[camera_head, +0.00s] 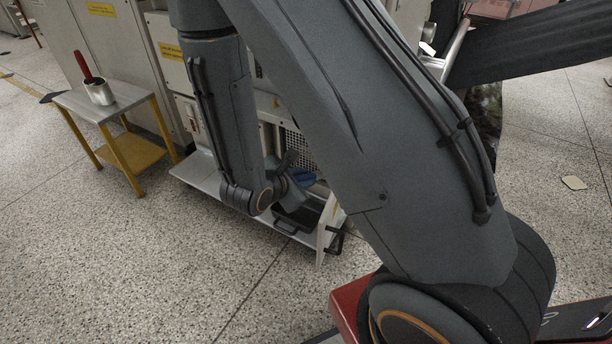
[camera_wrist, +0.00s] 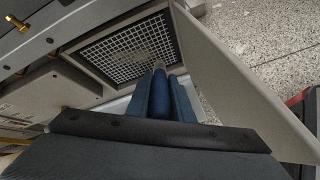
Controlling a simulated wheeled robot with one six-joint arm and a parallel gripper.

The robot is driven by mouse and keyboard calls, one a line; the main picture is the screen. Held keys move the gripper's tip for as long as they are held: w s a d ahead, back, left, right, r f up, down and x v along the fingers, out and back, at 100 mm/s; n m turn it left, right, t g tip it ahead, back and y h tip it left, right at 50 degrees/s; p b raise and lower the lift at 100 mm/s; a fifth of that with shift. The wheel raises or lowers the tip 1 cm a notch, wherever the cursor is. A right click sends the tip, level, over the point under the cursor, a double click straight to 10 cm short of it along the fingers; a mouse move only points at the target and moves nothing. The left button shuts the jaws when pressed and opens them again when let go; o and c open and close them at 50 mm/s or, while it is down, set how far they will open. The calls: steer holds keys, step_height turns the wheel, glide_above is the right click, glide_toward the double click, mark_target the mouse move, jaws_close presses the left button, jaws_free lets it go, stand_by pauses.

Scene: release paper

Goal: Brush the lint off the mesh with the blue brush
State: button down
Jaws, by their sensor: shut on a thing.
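The mesh (camera_wrist: 125,50) is a pale square grid in a dark frame on a machine's side, at the upper middle of the wrist view. In the head view, part of the mesh (camera_head: 296,146) shows behind my arm. My gripper (camera_wrist: 161,86) is shut on the blue brush (camera_wrist: 160,100), which lies between its two fingers. The brush points towards the mesh's lower right part, and its tip looks greyish. I cannot tell whether the tip touches the mesh. I cannot make out any lint clearly. In the head view a bit of blue shows beside my wrist.
A pale panel (camera_wrist: 225,75) stands close on the right of my gripper in the wrist view. In the head view, a side table (camera_head: 130,97) with yellow legs holds a metal cup (camera_head: 100,93) with a red-handled thing (camera_head: 82,66). Open speckled floor (camera_head: 140,260) lies in front.

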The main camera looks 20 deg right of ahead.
steer(key=shift+s+a, duration=0.9)
steer(key=shift+a, duration=0.3)
